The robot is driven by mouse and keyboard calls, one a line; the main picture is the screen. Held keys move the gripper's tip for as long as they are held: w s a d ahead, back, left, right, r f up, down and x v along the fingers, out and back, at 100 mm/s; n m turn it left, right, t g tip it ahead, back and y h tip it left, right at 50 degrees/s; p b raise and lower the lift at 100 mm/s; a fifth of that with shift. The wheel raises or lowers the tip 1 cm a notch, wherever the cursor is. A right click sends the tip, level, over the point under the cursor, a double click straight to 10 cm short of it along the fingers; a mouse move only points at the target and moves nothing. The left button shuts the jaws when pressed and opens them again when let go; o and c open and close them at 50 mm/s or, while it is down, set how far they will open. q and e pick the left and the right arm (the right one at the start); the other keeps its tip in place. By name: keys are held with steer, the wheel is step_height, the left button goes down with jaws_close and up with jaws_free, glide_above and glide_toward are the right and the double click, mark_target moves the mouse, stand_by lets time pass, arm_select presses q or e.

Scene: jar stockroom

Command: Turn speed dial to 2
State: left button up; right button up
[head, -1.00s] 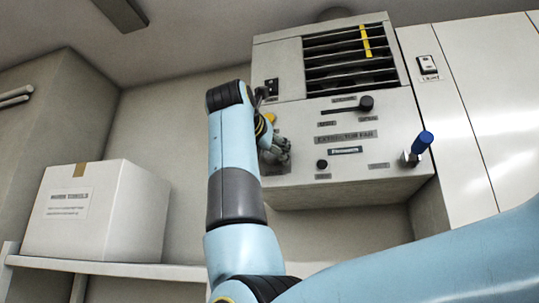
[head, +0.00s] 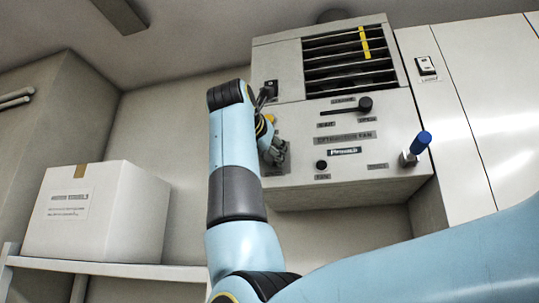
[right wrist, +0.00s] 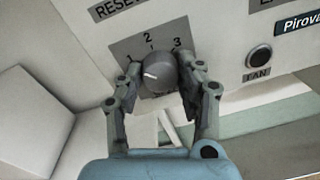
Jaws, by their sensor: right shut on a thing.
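The speed dial (right wrist: 160,72) is a round grey knob on a grey plate marked 1, 2 and 3 in the right wrist view. A short white mark on its face points left, a little upward, nearest the 1. My right gripper (right wrist: 166,74) is shut on the dial, with one finger on either side of it. In the head view my right gripper (head: 274,151) is at the lower left of the fan panel (head: 300,182), and it and my arm hide most of the dial. My left gripper is in neither view.
On the panel are a black lever (head: 364,104), a small black FAN button (right wrist: 259,57) and a blue-topped handle (head: 420,142). A slatted vent (head: 348,60) is above. A white box (head: 95,213) stands on a shelf (head: 110,267) at the left.

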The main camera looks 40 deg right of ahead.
steer(key=shift+m+y+b, duration=0.3)
steer(key=shift+m+b, duration=0.75)
steer(key=shift+m, duration=3.45)
steer(key=o, duration=1.1)
steer(key=shift+o, duration=0.2)
steer(key=shift+s, duration=0.1)
steer(key=v, duration=0.7)
steer(key=shift+a, duration=0.2)
